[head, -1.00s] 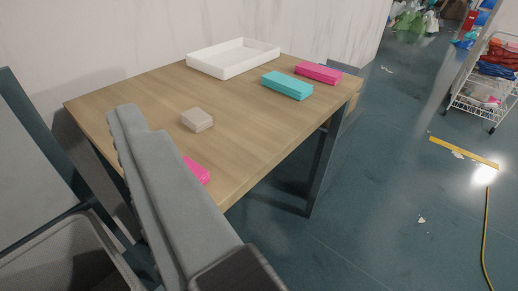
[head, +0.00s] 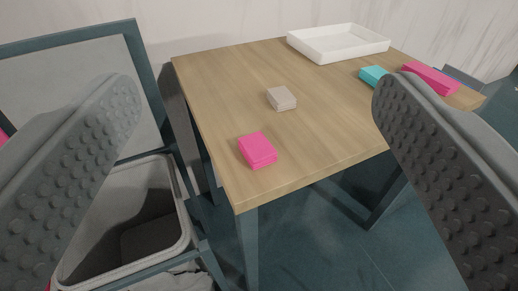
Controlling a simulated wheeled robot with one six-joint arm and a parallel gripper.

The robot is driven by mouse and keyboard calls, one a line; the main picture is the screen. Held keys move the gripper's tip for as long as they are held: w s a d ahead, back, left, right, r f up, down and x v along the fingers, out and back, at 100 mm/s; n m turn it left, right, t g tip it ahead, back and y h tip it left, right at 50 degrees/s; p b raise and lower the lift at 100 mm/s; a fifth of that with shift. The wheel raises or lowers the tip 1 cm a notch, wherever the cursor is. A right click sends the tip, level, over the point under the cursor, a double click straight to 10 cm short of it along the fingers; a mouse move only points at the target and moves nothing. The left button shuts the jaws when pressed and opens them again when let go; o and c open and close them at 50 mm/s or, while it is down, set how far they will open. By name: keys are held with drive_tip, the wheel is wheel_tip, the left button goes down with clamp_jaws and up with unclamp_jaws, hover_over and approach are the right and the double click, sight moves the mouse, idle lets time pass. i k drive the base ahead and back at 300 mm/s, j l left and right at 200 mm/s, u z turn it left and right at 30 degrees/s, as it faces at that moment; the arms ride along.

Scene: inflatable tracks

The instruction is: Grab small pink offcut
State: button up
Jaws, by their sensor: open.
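The small pink offcut (head: 257,150) is a short bright pink block lying flat on the wooden table (head: 325,140), close to its front left corner. My gripper (head: 245,92) is open, with one grey studded finger at the left and one at the right of the view. The offcut shows in the gap between the fingers, which are nearer the camera. Nothing is held. A larger pink block (head: 430,78) lies at the table's right, apart from the small one.
A beige block (head: 281,98) sits behind the offcut. A teal block (head: 372,76) is partly hidden by the right finger. A white tray (head: 338,58) stands at the back. A grey bin (head: 185,215) is left of the table, below a framed panel (head: 75,85).

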sight(257, 150)
drive_tip(key=k+l+z, duration=0.1)
drive_tip(key=l, duration=0.65)
drive_tip(key=k+l+z, duration=0.1)
drive_tip(key=l, duration=0.7)
